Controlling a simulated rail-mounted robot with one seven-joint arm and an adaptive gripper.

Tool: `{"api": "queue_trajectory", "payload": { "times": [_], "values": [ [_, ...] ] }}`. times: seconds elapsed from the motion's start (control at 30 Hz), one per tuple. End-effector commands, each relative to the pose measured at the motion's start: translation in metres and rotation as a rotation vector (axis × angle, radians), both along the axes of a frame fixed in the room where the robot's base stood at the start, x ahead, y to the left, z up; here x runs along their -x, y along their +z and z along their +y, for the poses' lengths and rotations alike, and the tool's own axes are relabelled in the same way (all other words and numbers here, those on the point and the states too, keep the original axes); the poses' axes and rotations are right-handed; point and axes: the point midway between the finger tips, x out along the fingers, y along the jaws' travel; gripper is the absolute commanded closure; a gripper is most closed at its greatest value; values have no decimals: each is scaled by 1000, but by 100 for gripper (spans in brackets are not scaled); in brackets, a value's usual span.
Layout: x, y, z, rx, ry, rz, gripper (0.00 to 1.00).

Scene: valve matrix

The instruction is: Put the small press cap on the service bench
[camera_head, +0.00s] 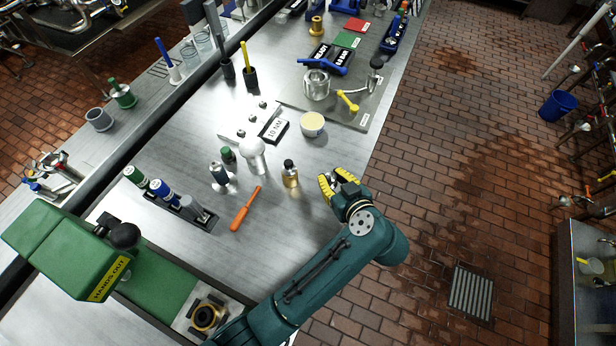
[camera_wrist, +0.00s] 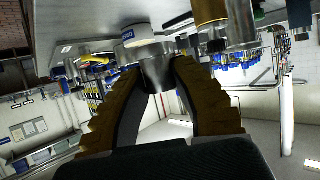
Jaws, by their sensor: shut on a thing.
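My gripper (camera_head: 338,184), with yellow fingers, is over the right edge of the long steel bench (camera_head: 270,205), right of a small brass bottle with a dark cap (camera_head: 290,175). In the wrist view, its fingertips (camera_wrist: 158,75) are shut on a short silver metal cylinder (camera_wrist: 158,68), which seems to be the small press cap. Only a little of the piece shows in the head view. I cannot tell its height above the bench, or which surface is called the service bench.
A cream-topped round pot (camera_head: 312,123), an orange screwdriver (camera_head: 245,209), a white-domed piece (camera_head: 254,152) and a "10 MM" block (camera_head: 273,130) stand near. A green press (camera_head: 70,255) is at lower left. Bare steel lies around the screwdriver. Brick floor (camera_head: 430,200) is to the right.

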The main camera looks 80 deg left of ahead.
Motion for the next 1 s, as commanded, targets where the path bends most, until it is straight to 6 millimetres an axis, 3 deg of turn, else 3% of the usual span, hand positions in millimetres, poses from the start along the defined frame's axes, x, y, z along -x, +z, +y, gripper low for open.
{"api": "queue_trajectory", "payload": {
  "times": [0.07,0.13,0.63,0.97,1.0],
  "values": [
    [10,14,9,1,90,0,100],
    [15,15,12,4,130,4,100],
    [17,-74,13,6,138,8,100],
    [16,-81,12,5,136,5,100],
    [17,-82,12,5,137,5,71]
  ]
}}
